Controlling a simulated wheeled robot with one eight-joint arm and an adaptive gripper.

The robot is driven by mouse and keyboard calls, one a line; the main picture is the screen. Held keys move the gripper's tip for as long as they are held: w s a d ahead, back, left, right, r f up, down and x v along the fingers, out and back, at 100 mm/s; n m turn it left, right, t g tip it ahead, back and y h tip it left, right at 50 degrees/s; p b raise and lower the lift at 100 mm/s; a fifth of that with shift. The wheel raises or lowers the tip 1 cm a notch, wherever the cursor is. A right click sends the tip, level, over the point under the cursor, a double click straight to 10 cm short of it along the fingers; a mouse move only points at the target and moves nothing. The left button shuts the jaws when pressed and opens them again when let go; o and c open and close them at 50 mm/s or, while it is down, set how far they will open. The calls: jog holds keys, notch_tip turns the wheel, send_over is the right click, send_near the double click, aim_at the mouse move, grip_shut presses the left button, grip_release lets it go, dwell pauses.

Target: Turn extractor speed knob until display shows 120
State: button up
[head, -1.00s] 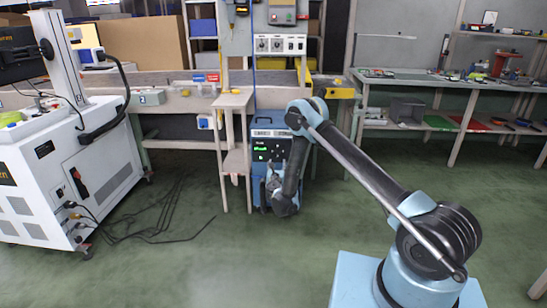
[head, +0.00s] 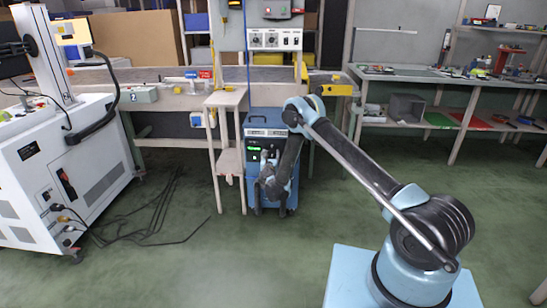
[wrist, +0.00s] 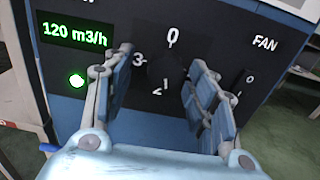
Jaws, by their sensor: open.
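The blue extractor (head: 266,133) stands on the floor under the bench. In the wrist view its black panel has a green-lit display (wrist: 74,34) reading 120 m3/h. The dark speed knob (wrist: 165,73) sits right of the display, with the marks 0, 2 and 3 legible around it. My gripper (wrist: 163,78) is open, with one finger on each side of the knob. I cannot tell whether either finger touches it. In the head view my gripper (head: 268,178) is in front of the extractor and hides part of its panel.
A green lamp (wrist: 77,81) glows below the display. A FAN switch (wrist: 249,77) is right of the knob, near my right finger. A narrow wooden stand (head: 226,100) is close at the extractor's left. Cables (head: 165,215) lie on the floor further left.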

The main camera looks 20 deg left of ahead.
jog(key=shift+w+d, duration=0.1)
jog(key=shift+d, duration=0.05)
jog(key=c, duration=1)
jog(key=shift+c, duration=0.2)
jog(key=shift+w+m, duration=0.1)
jog(key=shift+m, duration=0.3)
jog(key=o, duration=1)
jog(key=shift+o, duration=0.2)
jog(key=v, duration=0.7)
jog(key=shift+s, duration=0.2)
